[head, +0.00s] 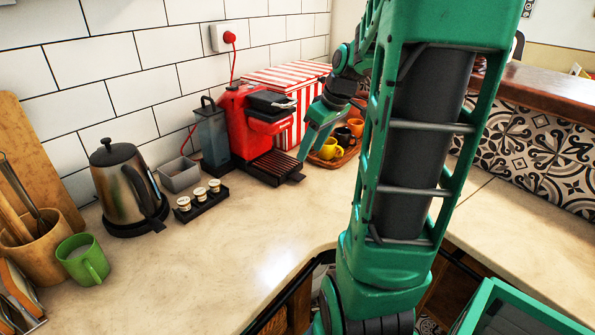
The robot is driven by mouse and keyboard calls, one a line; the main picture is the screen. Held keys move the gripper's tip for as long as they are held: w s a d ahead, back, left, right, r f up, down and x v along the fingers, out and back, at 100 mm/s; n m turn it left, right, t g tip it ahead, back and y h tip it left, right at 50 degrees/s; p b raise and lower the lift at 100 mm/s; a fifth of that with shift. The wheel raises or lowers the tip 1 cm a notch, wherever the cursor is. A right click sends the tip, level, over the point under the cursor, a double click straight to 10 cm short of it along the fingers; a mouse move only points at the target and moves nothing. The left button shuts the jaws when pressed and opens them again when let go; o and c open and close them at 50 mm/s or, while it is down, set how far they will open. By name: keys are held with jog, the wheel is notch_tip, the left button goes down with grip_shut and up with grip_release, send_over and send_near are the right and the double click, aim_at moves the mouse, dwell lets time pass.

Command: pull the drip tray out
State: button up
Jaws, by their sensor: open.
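The red coffee machine (245,130) stands on the counter against the tiled wall. Its dark slatted drip tray (272,166) sticks out at the front of its base, with a small tab at its front end. My green gripper (304,157) is open, pointing down just right of the tray's front end. From this view I cannot tell whether it touches the tray. My own arm covers much of the right half of the view.
A wooden tray with yellow and other cups (329,149) stands right behind my gripper. A red-striped box (299,85) is behind the machine. Left are a water tank (213,136), grey bin (180,176), capsule holder (202,204) and kettle (125,185). The counter in front is clear.

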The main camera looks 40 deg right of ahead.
aim_at(297, 175)
jog(key=x, duration=1)
jog(key=shift+w+d+f, duration=0.25)
jog(key=shift+w+d, duration=0.05)
jog(key=shift+w, duration=0.2)
